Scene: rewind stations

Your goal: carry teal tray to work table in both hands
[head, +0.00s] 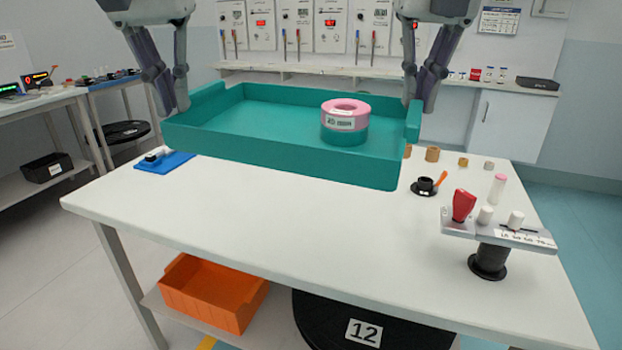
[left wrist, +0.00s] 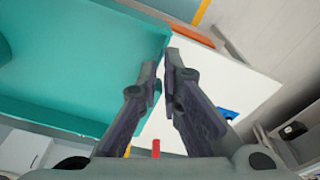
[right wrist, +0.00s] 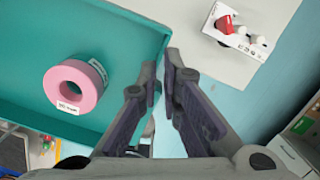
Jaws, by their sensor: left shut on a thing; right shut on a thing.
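The teal tray (head: 250,118) is held level over the back part of the white work table (head: 250,210). It also shows in the left wrist view (left wrist: 70,70) and in the right wrist view (right wrist: 110,30). My left gripper (head: 183,108) is shut on the tray's left wall. My right gripper (head: 416,108) is shut on its right wall. A pink and teal ring-shaped roll (head: 345,122) with a white label lies in the tray's right half. The tray's underside is hidden, so I cannot tell whether it touches the table.
A blue pad (head: 165,160) with a small item lies at the table's left. On the right are a grey stand (head: 497,235) with a red knob, a black dish (head: 424,188) and several small cylinders. The table's front middle is clear. An orange bin (head: 212,292) sits below.

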